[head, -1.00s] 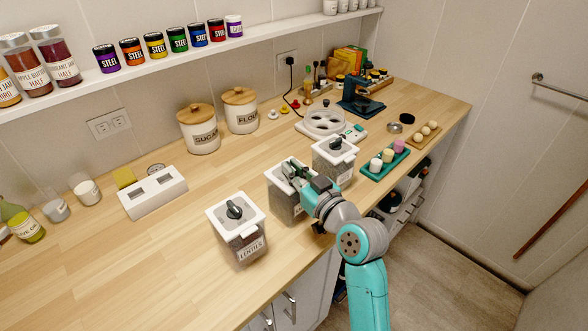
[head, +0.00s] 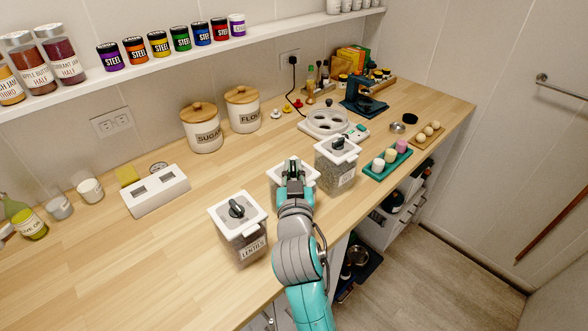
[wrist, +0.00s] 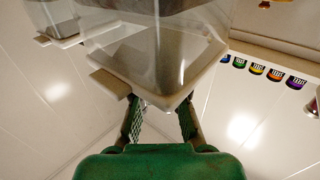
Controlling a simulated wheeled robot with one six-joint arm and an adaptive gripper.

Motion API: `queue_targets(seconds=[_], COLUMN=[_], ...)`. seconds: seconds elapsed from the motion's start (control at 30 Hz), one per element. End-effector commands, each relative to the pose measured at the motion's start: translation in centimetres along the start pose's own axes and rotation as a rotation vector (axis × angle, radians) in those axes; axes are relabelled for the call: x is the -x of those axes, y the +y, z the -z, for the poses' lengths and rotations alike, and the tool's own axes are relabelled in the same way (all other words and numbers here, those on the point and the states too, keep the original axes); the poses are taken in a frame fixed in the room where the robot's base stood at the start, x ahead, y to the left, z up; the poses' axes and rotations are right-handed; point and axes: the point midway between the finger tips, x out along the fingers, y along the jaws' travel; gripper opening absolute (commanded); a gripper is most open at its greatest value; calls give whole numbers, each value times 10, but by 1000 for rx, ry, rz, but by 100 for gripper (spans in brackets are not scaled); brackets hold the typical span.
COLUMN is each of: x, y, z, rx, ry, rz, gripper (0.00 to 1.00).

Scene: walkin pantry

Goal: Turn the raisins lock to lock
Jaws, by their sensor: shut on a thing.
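Three clear square jars with white lids and dark knobs stand in a row on the counter. The middle jar (head: 311,172) is mostly hidden behind my arm, and its label cannot be read here. My gripper (head: 292,174) is over its lid, shut on the knob, which the fingers cover. The right jar (head: 337,165) has an unreadable label.
A teal tray (head: 370,172) with cups is to the right. A white two-slot block (head: 155,197) and the sugar (head: 204,130) and flour canisters stand behind. The left front counter is clear.

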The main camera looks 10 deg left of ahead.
Motion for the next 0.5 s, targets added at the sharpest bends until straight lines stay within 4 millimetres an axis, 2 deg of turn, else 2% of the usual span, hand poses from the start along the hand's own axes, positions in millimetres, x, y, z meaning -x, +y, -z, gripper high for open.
queue_targets(seconds=[0.5], x=[0], y=[-1], z=[-1], rx=[0], ry=[-2], rz=[-86], gripper=[0])
